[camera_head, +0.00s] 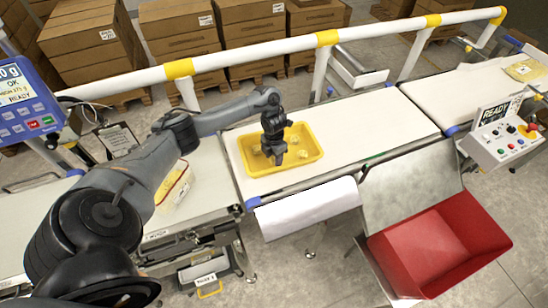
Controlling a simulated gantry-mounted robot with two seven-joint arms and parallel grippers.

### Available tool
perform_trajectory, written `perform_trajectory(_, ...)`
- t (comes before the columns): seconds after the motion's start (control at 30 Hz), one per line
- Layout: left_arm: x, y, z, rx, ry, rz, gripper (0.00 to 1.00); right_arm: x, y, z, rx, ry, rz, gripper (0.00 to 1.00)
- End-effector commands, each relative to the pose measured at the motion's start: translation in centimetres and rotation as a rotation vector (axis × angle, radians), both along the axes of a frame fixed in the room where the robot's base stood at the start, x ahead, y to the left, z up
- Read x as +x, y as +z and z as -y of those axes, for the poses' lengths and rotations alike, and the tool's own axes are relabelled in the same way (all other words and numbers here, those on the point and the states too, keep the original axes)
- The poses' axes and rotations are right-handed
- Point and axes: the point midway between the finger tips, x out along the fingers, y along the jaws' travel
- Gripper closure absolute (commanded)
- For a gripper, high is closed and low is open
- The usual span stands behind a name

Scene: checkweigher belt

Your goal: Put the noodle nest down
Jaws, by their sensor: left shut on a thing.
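My left gripper (277,157) reaches in from the left and points down inside the yellow tray (314,151). It is shut on a noodle nest, which is mostly hidden by the fingers. I cannot tell whether that nest touches the tray floor. Small pale yellow nests (303,154) lie in the tray, to the right of the gripper. The tray sits on the white belt of the middle conveyor section. My right gripper is not in view.
A red bin (425,250) stands at the front right below a metal chute. A control box (500,140) is at the right. A white and yellow guard rail (260,52) runs behind the belt. A filled pack (175,188) lies on the left conveyor. The belt right of the tray (370,118) is clear.

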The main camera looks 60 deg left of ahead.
Motion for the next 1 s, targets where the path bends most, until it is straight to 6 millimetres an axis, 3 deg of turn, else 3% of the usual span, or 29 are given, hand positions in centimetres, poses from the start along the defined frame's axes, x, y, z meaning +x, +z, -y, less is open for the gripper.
perform_trajectory(0.2, 0.0, -0.5, 0.0, 0.000, 0.000, 0.000, 0.82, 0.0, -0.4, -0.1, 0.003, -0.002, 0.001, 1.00)
perform_trajectory(0.23, 0.0, -0.3, 0.0, 0.000, 0.000, 0.001, 0.49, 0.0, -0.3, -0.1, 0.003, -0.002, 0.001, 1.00)
perform_trajectory(0.37, 0.0, -0.3, 0.0, 0.000, 0.000, 0.000, 0.29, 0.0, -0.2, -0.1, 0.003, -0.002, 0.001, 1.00)
perform_trajectory(0.77, 0.0, 0.2, 0.0, 0.000, 0.000, 0.000, 0.28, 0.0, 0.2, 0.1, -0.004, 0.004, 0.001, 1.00)
perform_trajectory(1.0, 0.1, 3.8, -0.1, 0.004, -0.002, 0.003, 0.28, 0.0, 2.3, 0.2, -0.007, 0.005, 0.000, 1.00)
